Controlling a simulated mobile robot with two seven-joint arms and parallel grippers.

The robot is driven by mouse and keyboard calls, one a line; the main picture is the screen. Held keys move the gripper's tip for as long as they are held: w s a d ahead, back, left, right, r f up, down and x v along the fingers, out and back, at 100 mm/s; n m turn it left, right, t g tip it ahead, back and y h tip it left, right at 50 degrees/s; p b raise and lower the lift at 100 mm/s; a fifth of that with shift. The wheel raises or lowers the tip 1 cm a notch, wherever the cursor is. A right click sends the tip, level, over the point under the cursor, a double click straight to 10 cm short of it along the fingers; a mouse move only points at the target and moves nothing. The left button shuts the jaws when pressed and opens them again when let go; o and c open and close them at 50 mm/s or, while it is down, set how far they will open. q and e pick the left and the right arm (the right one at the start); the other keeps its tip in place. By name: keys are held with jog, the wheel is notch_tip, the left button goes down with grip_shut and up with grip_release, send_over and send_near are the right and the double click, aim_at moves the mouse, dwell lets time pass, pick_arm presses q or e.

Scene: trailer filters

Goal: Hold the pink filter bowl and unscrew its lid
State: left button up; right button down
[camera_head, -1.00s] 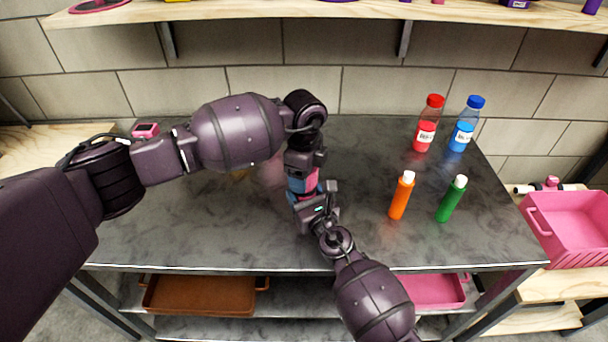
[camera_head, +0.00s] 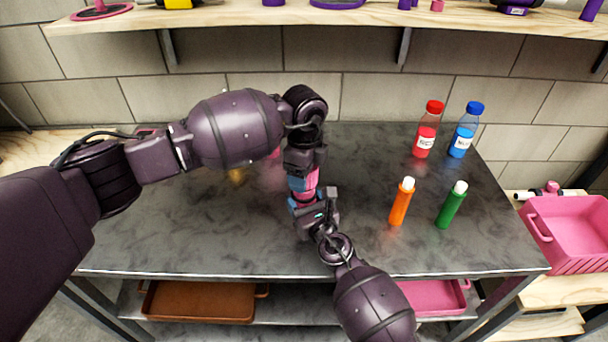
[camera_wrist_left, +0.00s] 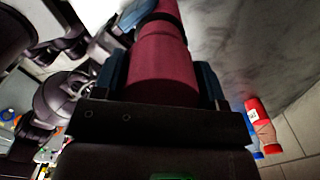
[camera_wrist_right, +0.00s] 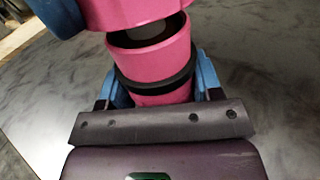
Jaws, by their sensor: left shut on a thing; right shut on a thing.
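The pink filter bowl (camera_wrist_right: 150,72), with a black band around it, is between the blue fingers of my right gripper (camera_wrist_right: 155,85), which is shut on it. The pink lid (camera_wrist_right: 135,12) is above the bowl in the right wrist view. A gap shows between them, with the bowl's rim and a greyish part inside visible. My left gripper (camera_wrist_left: 165,80) is shut on the lid, a dark pink cylinder in the left wrist view (camera_wrist_left: 160,65). In the head view my left gripper (camera_head: 304,182) is just above my right gripper (camera_head: 308,203), and both largely hide the filter.
Orange (camera_head: 401,205) and green (camera_head: 450,208) bottles stand right of the grippers. Red (camera_head: 427,135) and blue (camera_head: 465,135) bottles stand behind them. A pink crate (camera_head: 565,225) is at the far right. Brown (camera_head: 200,300) and pink (camera_head: 432,300) trays sit below the tabletop.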

pick_arm(q)
jog(key=shift+r, duration=1.5)
pick_arm(e)
jog(key=shift+c, duration=1)
grip_release()
